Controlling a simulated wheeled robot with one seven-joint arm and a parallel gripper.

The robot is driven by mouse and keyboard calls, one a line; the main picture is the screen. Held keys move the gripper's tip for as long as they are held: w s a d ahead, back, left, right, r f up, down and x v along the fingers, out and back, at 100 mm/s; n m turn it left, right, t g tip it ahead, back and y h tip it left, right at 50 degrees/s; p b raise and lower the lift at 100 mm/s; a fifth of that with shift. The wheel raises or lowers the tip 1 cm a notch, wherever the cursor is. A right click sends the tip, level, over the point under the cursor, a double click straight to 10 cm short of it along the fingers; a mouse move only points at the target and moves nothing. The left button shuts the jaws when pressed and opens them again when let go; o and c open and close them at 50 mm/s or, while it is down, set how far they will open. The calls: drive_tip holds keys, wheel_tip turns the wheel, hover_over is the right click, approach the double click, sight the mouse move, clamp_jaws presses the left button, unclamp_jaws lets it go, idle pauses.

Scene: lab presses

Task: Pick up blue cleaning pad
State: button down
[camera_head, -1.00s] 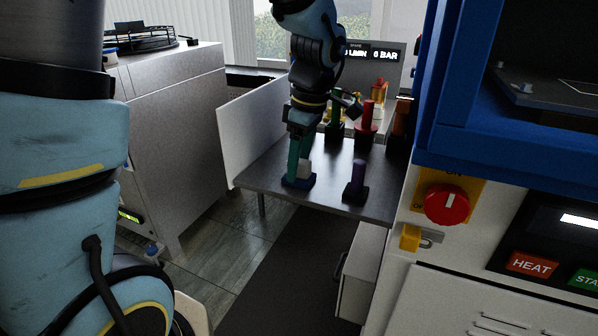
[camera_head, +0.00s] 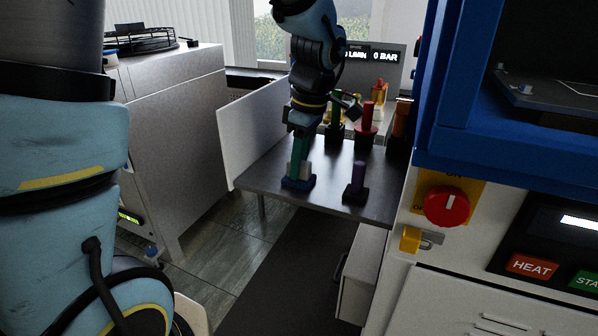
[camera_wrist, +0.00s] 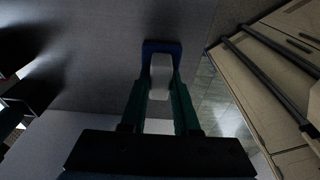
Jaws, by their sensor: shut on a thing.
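The blue cleaning pad (camera_head: 298,184) has a dark blue base and a pale upright handle. It stands on the grey metal table (camera_head: 333,203) near its left front part. My gripper (camera_head: 299,168) points down over it, with green fingers shut on the pale handle. In the wrist view, the blue pad (camera_wrist: 161,46) shows beyond the handle, and the fingers of my gripper (camera_wrist: 161,85) lie on both sides of the handle. The pad's base appears to rest on the table. Part of the handle is hidden by the fingers.
A similar purple pad (camera_head: 355,183) stands just right of the blue one. Red (camera_head: 367,122) and green (camera_head: 335,125) ones stand behind. A white panel (camera_head: 250,130) edges the table's left side. A blue-framed press (camera_head: 440,150) stands close on the right.

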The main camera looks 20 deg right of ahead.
wheel_tip(320, 180, up, 10)
drive_tip(key=shift+b, duration=0.65)
drive_tip(key=c, duration=1.2)
unclamp_jaws()
clamp_jaws()
